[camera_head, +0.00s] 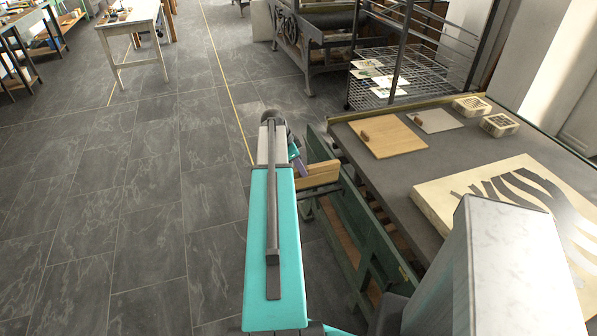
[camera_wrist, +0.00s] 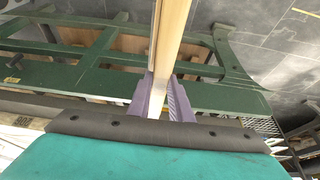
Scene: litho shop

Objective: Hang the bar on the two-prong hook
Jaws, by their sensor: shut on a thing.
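A pale wooden bar (camera_wrist: 174,35) is held between the two purple fingers of my gripper (camera_wrist: 163,98) in the wrist view. It runs away from the fingers toward the top of the picture. In the head view the bar (camera_head: 318,180) shows as light wood beside the green frame, at the far end of my teal arm. My gripper (camera_head: 296,158) shows there only as a bit of purple, mostly hidden by my arm. I cannot make out the two-prong hook in either view.
A green frame (camera_wrist: 80,75) lies close by the bar; its side (camera_head: 365,235) runs along a grey-topped bench (camera_head: 440,160). On the bench are wooden boards (camera_head: 388,136), two small baskets (camera_head: 499,124) and a large pale slab (camera_head: 440,195). Open tiled floor (camera_head: 130,200) lies left.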

